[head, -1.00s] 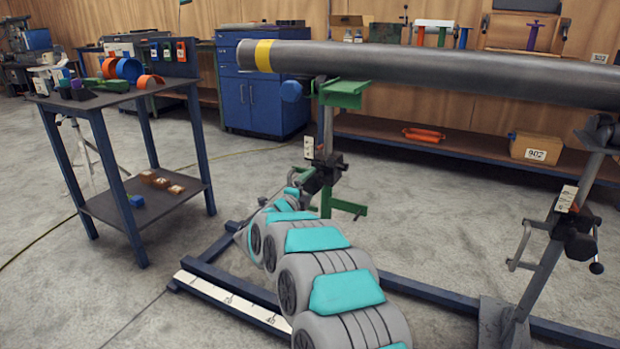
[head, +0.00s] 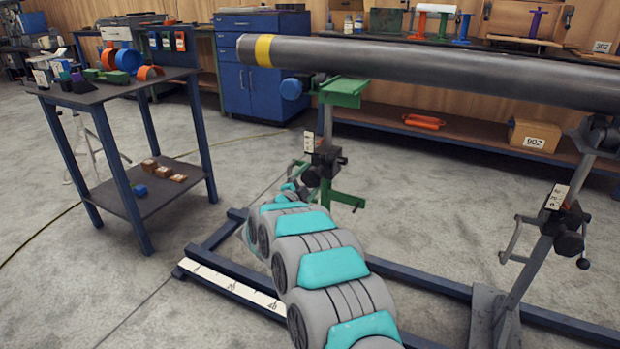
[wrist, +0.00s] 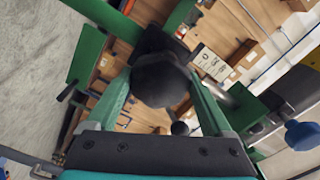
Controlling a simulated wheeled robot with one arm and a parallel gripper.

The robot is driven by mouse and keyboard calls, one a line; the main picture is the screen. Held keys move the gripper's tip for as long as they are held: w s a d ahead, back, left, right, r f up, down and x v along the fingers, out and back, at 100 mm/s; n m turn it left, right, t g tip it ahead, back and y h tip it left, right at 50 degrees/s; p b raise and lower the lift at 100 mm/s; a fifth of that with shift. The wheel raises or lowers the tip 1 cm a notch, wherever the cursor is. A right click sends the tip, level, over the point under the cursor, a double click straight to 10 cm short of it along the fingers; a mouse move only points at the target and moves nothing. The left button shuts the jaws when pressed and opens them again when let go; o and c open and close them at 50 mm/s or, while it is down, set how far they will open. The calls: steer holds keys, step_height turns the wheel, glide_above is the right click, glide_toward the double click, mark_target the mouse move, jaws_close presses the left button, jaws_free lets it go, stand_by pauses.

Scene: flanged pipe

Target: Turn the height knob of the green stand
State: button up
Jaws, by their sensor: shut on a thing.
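The green stand (head: 345,88) holds the left end of the grey pipe (head: 430,66) on its green bracket. Its dark clamp block and knob are partway up the post, beside a white scale label. In the wrist view the round black height knob (wrist: 160,80) sits between the two fingers of my gripper (wrist: 163,92). My gripper is shut on the knob.
A second stand (head: 550,215) with a crank handle holds the pipe at right. A blue floor frame (head: 440,290) with a white ruler (head: 235,287) lies below. A dark side table (head: 120,85) with parts stands at left. Open floor lies between the table and frame.

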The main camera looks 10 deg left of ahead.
steer(key=shift+f, duration=0.1)
steer(key=o, duration=1.1)
steer(key=shift+a, duration=0.1)
steer(key=shift+s, duration=0.1)
steer(key=shift+b+v, duration=0.6)
steer(key=shift+v, duration=3.25)
